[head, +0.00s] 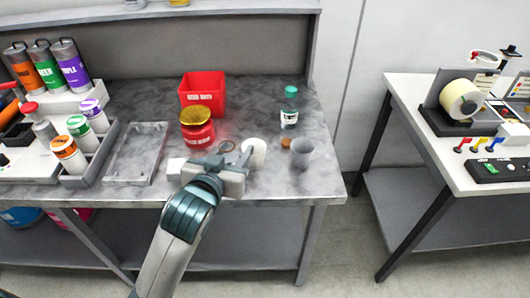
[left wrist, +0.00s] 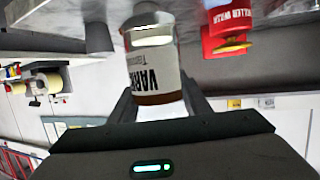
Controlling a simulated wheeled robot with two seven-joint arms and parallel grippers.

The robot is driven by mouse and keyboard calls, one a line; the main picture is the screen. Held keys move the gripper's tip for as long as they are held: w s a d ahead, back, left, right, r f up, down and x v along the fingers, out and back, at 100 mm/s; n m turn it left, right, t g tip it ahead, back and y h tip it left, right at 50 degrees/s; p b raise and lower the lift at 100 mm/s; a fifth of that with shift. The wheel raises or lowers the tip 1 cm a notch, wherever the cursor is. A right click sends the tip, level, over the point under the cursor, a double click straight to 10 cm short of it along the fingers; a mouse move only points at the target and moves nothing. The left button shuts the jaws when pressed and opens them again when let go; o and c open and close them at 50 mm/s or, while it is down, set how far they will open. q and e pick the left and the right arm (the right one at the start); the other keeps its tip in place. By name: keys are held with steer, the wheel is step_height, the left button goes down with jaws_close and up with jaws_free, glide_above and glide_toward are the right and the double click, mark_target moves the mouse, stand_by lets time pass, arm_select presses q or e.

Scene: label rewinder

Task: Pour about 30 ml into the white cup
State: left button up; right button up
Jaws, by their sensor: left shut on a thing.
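My left gripper (head: 240,160) is over the front of the grey table, shut on a bottle. In the left wrist view this bottle (left wrist: 153,62) stands between the fingers, with a white label starting "VARN", a pale clear part and an amber band. In the head view a white rounded shape (head: 256,148) at the fingertips appears to be this bottle; I cannot tell its exact tilt. My right gripper is not in view.
A brown stopper (head: 286,142) lies beside the cup. A teal-capped bottle (head: 290,112) stands behind it. A red can with a gold lid (head: 198,132) and a red bin (head: 203,90) stand behind the gripper. A flat tray (head: 137,150) lies left. A white table (head: 408,102) stands across a gap.

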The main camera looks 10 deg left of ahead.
mark_target(254, 156)
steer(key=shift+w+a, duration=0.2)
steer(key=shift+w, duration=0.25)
arm_select(q)
steer(key=shift+d, duration=0.1)
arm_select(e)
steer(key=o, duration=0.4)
arm_select(q)
steer(key=w+d+f+m+g+h+p, duration=0.1)
steer(key=w+d+f+m+h+p, duration=0.4)
steer(key=p, duration=1)
steer(key=w+d+h, duration=0.2)
steer(key=w+d, duration=0.1)
steer(key=shift+w+d+m+g+p, duration=0.3)
steer(key=shift+w+d+m+g, duration=0.05)
steer(key=shift+d+m+g, duration=0.05)
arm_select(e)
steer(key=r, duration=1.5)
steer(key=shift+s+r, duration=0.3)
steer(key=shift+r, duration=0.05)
arm_select(q)
steer(key=shift+f, duration=0.1)
